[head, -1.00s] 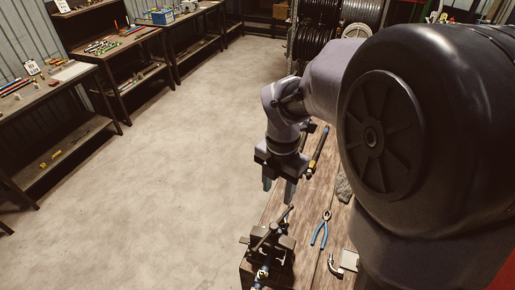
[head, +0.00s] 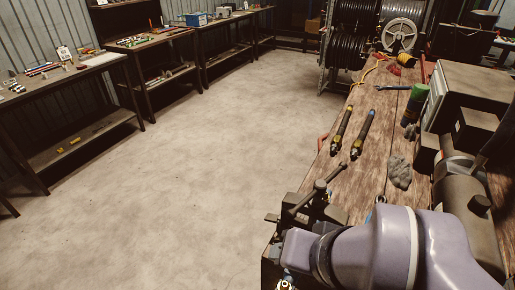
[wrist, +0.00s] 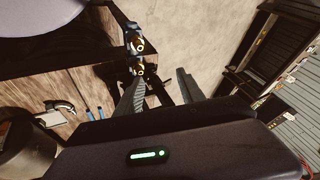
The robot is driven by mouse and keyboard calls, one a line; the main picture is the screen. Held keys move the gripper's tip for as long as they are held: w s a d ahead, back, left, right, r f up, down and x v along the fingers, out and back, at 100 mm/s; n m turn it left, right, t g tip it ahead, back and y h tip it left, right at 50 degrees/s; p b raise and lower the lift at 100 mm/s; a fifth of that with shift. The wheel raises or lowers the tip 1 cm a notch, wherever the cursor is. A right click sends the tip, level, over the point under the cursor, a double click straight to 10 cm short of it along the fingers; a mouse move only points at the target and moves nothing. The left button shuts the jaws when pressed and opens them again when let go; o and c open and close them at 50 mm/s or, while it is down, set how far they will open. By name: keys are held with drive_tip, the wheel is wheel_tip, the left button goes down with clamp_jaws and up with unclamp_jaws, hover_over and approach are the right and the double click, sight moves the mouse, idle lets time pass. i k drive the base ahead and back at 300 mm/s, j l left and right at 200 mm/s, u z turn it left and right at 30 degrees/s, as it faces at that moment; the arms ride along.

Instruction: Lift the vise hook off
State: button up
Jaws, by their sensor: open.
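The black bench vise (head: 312,208) stands at the table's near left corner, with its bar handle sticking up. My arm covers its lower part in the head view. My gripper (wrist: 160,80) shows in the wrist view with its two fingers apart and nothing between them. A curved metal hook-like piece (wrist: 62,106) lies on the wood at the left. I cannot tell which part is the vise hook.
Two hose fittings (head: 349,133) lie on the wooden table, with a grey rag (head: 399,171) beside them. A crimper machine (head: 465,180) stands on the right. Blue-handled pliers (wrist: 95,112) lie on the wood. The floor left of the table is clear.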

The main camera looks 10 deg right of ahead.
sight(274, 218)
drive_tip(key=j+z, duration=0.4)
drive_tip(key=k+j+z, duration=0.1)
drive_tip(key=j+z, duration=0.3)
drive_tip(key=j, duration=0.2)
drive_tip(key=k+j+z, duration=0.15)
drive_tip(key=j+z, duration=0.25)
drive_tip(key=j, duration=0.1)
